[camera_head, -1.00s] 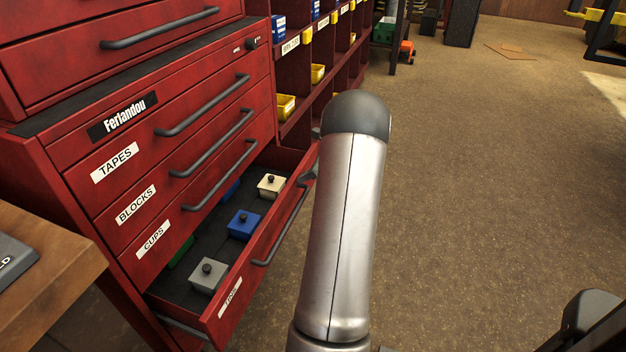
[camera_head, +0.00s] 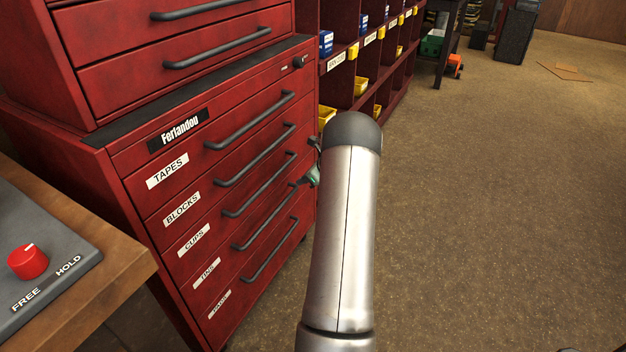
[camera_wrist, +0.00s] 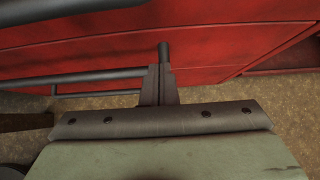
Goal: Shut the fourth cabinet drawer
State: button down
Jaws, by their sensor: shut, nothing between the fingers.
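The red cabinet (camera_head: 135,175) has several labelled drawers with dark bar handles. The fourth drawer (camera_head: 222,262), with a label that seems to read TINS, sits in line with the drawer fronts above and below it, and its inside is hidden. My gripper (camera_head: 298,183) is near the right end of the drawer fronts, mostly behind my arm. In the wrist view my gripper (camera_wrist: 160,70) is shut and empty, its fingertips close to the red front beside a handle end (camera_wrist: 164,52). I cannot tell whether the fingers touch the front.
A wooden bench (camera_head: 90,300) with a grey control panel (camera_head: 50,245) and red knob stands at the left front. Red shelving (camera_head: 340,80) with yellow and blue bins stands behind on the right of the cabinet. The floor (camera_head: 480,220) to the right is open.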

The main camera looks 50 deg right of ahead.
jog(key=shift+s, duration=0.1)
jog(key=s+f+p+v, duration=0.1)
jog(key=f+p+v, duration=0.1)
jog(key=v, duration=1)
jog(key=shift+s+d+r+p, duration=0.3)
jog(key=shift+s+r+p, duration=0.05)
jog(key=shift+s+p, duration=0.3)
